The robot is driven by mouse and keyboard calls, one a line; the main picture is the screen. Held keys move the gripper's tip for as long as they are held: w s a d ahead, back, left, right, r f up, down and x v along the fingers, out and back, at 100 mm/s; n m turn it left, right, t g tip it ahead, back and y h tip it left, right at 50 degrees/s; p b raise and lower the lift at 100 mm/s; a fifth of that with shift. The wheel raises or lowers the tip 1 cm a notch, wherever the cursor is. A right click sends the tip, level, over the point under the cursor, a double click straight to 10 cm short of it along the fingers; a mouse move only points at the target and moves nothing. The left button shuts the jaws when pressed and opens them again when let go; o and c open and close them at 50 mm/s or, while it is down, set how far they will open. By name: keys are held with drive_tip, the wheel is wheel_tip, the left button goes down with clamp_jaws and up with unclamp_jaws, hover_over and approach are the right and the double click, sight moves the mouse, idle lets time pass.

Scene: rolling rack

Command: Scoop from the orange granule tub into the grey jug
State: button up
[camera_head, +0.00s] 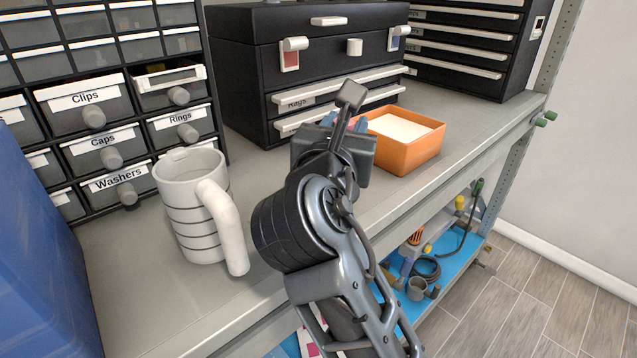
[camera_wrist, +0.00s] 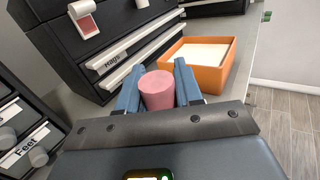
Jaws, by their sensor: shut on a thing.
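The orange tub (camera_head: 412,157) stands on the grey bench, filled near its rim with pale granules; it also shows in the wrist view (camera_wrist: 207,75), beyond my gripper and to its right. The pale grey jug (camera_head: 188,222) stands upright at the left of the bench, its thick handle towards the front right. Its contents cannot be made out. My gripper (camera_wrist: 158,67) has its blue fingers shut on a pink cylindrical piece (camera_wrist: 157,92), apparently part of the scoop. Whether anything is in the scoop cannot be seen.
A labelled bin cabinet (camera_head: 105,137) stands behind the jug, and a black drawer chest (camera_head: 237,75) stands behind my gripper. A blue surface (camera_head: 40,260) fills the left edge. Bare bench (camera_head: 135,285) lies around the jug. A lower blue shelf holds tools.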

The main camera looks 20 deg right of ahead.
clamp_jaws()
